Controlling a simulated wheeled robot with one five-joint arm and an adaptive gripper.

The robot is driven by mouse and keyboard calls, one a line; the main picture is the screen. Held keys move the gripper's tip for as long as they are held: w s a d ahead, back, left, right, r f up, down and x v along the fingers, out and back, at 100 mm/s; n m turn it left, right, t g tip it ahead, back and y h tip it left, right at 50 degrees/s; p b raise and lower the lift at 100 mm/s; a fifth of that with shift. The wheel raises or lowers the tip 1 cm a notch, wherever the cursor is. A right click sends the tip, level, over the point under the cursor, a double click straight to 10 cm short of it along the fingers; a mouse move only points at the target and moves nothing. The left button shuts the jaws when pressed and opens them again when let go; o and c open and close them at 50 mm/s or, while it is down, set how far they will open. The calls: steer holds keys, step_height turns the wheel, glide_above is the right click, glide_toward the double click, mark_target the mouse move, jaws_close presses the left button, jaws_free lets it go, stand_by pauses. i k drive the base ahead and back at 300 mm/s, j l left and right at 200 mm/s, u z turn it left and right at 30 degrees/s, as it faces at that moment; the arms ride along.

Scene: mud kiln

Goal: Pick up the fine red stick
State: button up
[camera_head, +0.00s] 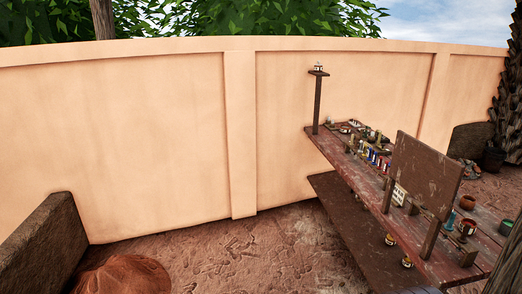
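I cannot make out a fine red stick in this view. The long reddish-brown wooden table (345,163) at the right bears many small items, too small to tell apart, and the stick could be among them or hidden. A group of small blue, red and white bottles or tubes (375,158) stands at the table's middle. My gripper is not in view.
A wooden board (426,174) on posts stands on the table and hides part of it. A lower shelf (345,217) runs beneath. A low brown wall (38,240) and a clay mound (124,275) are at the left. The dirt floor (255,250) between is clear.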

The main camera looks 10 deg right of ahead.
mark_target(384, 172)
steer(key=i+j+z, duration=0.2)
steer(key=i, duration=1.55)
steer(key=i+l, duration=0.1)
steer(key=i, duration=0.35)
steer(key=i+l+u, duration=0.15)
steer(key=i, duration=0.3)
steer(key=i+l, duration=0.15)
steer(key=i, duration=0.25)
steer(key=i+l+u, duration=0.1)
steer(key=i, duration=0.35)
steer(key=i+l+z, duration=0.1)
steer(key=i+l, duration=0.15)
steer(key=l, duration=0.15)
steer(key=i+l+z, duration=0.1)
steer(key=i+l, duration=0.15)
steer(key=l, duration=0.1)
